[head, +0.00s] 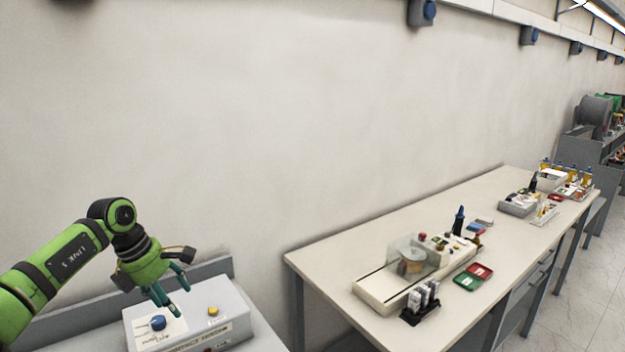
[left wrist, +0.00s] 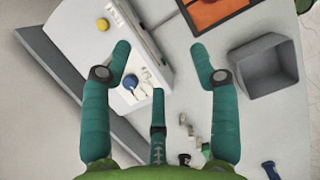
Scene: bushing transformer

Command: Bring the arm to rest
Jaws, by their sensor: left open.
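My left arm is green and black and comes in from the left in the head view. My left gripper (head: 168,290) has teal fingers and is open and empty above a white control box (head: 228,312). In the left wrist view the open fingers (left wrist: 160,62) spread apart with nothing between them. The box has a blue knob (head: 158,322) and a yellow button (head: 213,310). The knob also shows in the left wrist view (left wrist: 130,81), near the left fingertip; whether they touch cannot be told. My right gripper is not in view.
A long table (head: 330,250) on the right bears a machine with a clear cover (head: 408,256), red and green trays (head: 472,276) and a black holder (head: 422,305). The left wrist view shows a grey bin (left wrist: 264,68) and an orange panel (left wrist: 212,10). A bare wall stands behind.

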